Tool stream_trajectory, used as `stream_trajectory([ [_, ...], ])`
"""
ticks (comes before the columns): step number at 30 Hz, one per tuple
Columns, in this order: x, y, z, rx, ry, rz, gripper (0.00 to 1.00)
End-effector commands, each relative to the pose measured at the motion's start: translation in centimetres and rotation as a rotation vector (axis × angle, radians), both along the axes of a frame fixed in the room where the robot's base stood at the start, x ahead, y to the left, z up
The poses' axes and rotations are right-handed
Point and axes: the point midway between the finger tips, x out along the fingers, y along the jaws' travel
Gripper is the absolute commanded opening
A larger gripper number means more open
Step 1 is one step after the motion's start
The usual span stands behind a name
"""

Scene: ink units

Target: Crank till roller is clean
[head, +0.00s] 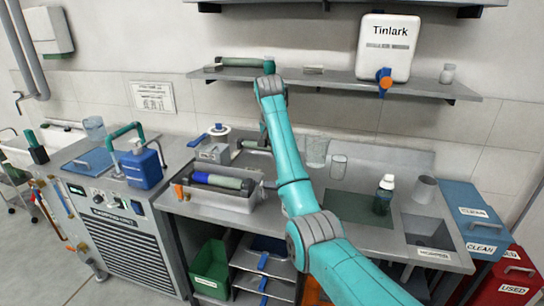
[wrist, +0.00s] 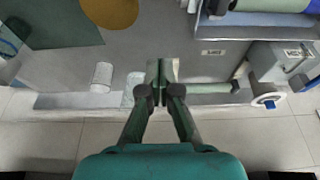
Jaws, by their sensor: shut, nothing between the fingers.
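A grey tray (head: 235,200) stands on the bench left of my arm. A dark blue and green roller (head: 215,181) lies in it. An orange part (head: 179,190) sits at the tray's left end; I cannot tell if it is a crank. In the wrist view the tray (wrist: 240,21) and roller (wrist: 270,5) show at the top right. My gripper (wrist: 160,88) is shut and empty over the back of the bench, apart from the tray. A pale green rod (wrist: 205,88) lies just right of its fingertips. In the head view my arm hides most of my gripper.
A grey labelled box (head: 213,153) and a white disc with a blue knob (head: 218,131) stand behind the tray. A blue can (head: 141,168) is at left. A glass (head: 338,167), dark mat (head: 352,212) and bottle (head: 384,195) stand right of my arm. A shelf (head: 330,78) hangs above.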

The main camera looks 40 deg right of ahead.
Motion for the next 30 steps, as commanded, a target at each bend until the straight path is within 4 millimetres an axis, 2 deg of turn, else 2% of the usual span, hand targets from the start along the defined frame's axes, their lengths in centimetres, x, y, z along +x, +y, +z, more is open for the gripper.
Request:
stream_trajectory([
  [6,0.6,-0.9,-3.8,0.002,0.004,-0.001,0.0],
  [16,1.6,-2.1,-8.3,0.001,0.002,0.001,0.0],
  [30,-0.4,0.5,-10.3,0.0,-0.001,0.001,0.0],
])
